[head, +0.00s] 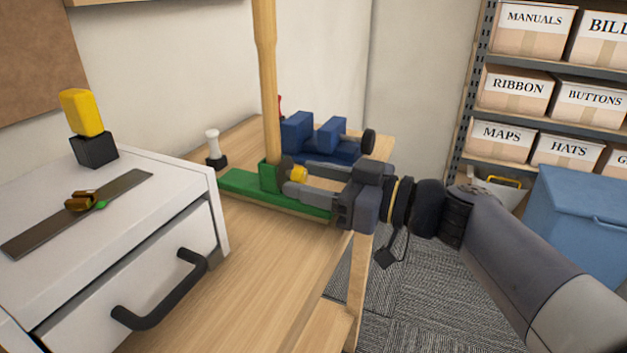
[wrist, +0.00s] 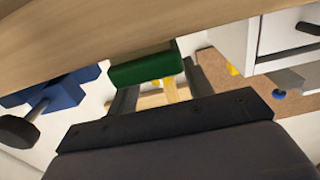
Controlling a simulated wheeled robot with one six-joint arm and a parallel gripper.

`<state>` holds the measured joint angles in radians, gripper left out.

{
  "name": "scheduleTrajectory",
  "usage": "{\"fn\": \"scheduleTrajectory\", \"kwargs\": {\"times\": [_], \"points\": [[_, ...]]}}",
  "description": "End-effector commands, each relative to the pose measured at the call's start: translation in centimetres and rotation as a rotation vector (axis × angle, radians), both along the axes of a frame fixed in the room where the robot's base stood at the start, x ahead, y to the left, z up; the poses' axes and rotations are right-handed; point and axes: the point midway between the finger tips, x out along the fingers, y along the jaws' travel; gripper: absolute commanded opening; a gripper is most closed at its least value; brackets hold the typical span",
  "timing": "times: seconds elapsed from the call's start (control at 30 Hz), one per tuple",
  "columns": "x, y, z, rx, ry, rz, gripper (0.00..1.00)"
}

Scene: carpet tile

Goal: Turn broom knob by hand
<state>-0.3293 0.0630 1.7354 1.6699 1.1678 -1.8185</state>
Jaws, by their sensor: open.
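The broom's wooden handle (head: 267,85) stands upright in a green holder (head: 270,178) on the wooden bench. A yellow knob (head: 299,174) sits on the holder's right side, and a dark round part shows beside it. My gripper (head: 294,177) reaches in from the right with its fingers open, one on either side of the knob. Contact with the knob cannot be made out. In the wrist view, the green holder (wrist: 146,69) is ahead, and the yellow knob (wrist: 170,90) shows partly between the fingers. The broom's lower end is hidden in the holder.
A blue clamp-like fixture (head: 318,138) with a black knob stands just behind my gripper. A white peg (head: 213,145) is left of the holder. A white drawer unit (head: 125,225) fills the left. The bench front (head: 275,260) is clear. A blue bin (head: 575,225) stands right.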

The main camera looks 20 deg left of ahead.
Motion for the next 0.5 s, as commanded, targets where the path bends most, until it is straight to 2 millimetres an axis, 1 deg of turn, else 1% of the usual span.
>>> {"fn": "scheduleTrajectory", "kwargs": {"times": [0.23,0.5], "points": [[0.02,0.04,0.01,0.0,0.0,-0.001,0.49],[0.01,0.03,0.0,0.0,0.0,-0.001,0.27]]}}
